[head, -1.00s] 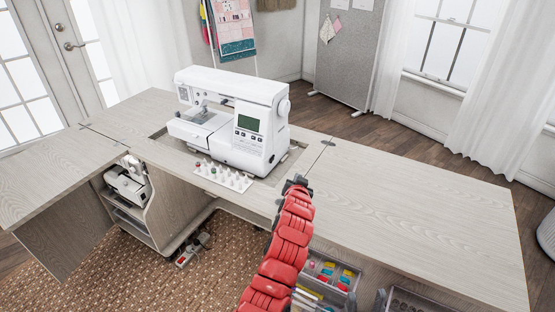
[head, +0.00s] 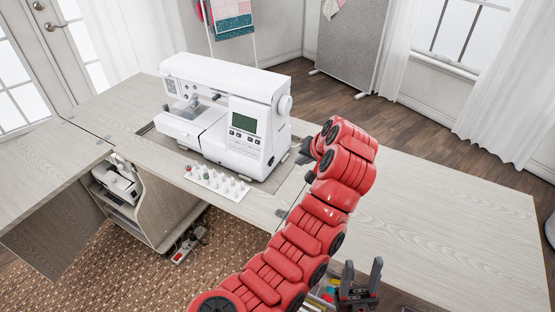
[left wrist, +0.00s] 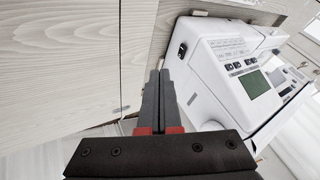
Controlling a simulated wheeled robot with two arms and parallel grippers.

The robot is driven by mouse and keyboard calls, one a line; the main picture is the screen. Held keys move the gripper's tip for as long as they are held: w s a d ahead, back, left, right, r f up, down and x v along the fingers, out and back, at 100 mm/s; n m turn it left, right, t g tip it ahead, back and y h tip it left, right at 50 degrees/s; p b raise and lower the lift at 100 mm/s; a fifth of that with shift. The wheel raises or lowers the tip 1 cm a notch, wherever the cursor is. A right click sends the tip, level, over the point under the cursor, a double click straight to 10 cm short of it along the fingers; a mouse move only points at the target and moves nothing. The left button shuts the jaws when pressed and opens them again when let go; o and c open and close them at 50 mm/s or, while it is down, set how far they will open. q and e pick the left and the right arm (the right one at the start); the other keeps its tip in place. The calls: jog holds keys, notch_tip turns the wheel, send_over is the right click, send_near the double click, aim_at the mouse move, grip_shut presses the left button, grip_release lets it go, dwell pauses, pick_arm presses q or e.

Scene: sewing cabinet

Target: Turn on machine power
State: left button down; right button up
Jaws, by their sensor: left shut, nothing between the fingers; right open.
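The white sewing machine (head: 225,110) stands in the cabinet top, its grey screen (head: 243,122) facing front. A dark switch (head: 271,160) sits low on its right side. In the left wrist view the machine (left wrist: 215,85) is at the right, and the black switch (left wrist: 182,50) shows on its side panel beyond my fingertips. My left gripper (head: 304,151) is shut and empty, just right of the machine's side. In the left wrist view its closed fingers (left wrist: 159,78) point toward the panel, apart from the switch. My right gripper (head: 361,275) is open and empty at the bottom edge.
A row of bobbins or spools on a white holder (head: 216,181) stands before the machine. The table's right half (head: 440,200) is clear. A power strip (head: 186,245) lies on the floor. An open drawer (head: 321,296) is partly hidden by my arm.

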pick_arm(q)
jog(key=p, duration=0.1)
send_near(271, 167)
jog(key=d+f, duration=0.2)
jog(key=f, duration=0.1)
jog(key=shift+w+d, duration=0.15)
jog(key=shift+d, duration=0.25)
jog(key=a, duration=0.1)
jog(key=w+a+p, duration=0.1)
jog(key=a, duration=0.1)
jog(key=shift+w, duration=0.15)
jog(key=shift+w+a, duration=0.15)
jog(key=shift+a, duration=0.1)
jog(key=shift+a, duration=0.15)
jog(key=shift+a, duration=0.25)
jog(key=shift+d, duration=0.1)
